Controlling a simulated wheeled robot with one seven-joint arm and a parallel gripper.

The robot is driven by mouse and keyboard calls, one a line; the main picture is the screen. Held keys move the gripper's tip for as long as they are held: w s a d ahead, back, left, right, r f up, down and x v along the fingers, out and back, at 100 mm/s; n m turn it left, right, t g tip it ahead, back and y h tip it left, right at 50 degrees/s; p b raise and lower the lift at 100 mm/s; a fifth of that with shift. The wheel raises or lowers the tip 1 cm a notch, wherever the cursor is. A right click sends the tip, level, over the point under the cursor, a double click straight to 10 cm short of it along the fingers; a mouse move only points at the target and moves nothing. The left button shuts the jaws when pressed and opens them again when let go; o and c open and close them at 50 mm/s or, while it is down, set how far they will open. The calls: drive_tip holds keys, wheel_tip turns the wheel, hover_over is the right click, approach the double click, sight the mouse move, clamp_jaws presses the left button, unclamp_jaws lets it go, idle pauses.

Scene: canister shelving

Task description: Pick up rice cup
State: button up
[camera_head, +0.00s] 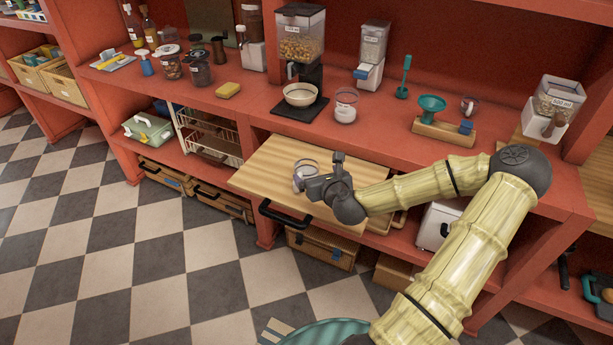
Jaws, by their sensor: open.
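A small clear cup (305,169) with a rim and a pale lower part stands on the pulled-out wooden board (262,165). I take it for the rice cup, but its contents are too small to tell. My gripper (319,174) is open right beside the cup, on its right side, and partly covers its lower part. One finger shows behind and to the right of the cup. Whether a finger touches the cup cannot be told. Another glass cup (345,106) with white contents stands on the red counter behind.
Behind the board, a bowl (300,94) sits under a dispenser (300,38), with a second dispenser (372,52) to its right. The board's left part is clear.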

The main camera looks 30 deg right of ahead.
sight(309, 167)
drive_tip(key=x, duration=0.4)
drive_tip(key=shift+w, duration=0.15)
drive_tip(key=shift+w+d+f, duration=0.1)
drive_tip(key=shift+w+f, duration=0.05)
drive_tip(key=shift+w, duration=0.1)
drive_tip(key=shift+p+x, duration=0.7)
drive_tip(key=shift+x, duration=1.95)
drive_tip(key=shift+f, duration=0.15)
drive_tip(key=c, duration=1.1)
wheel_tip(309, 167, up, 10)
drive_tip(key=shift+r, duration=0.1)
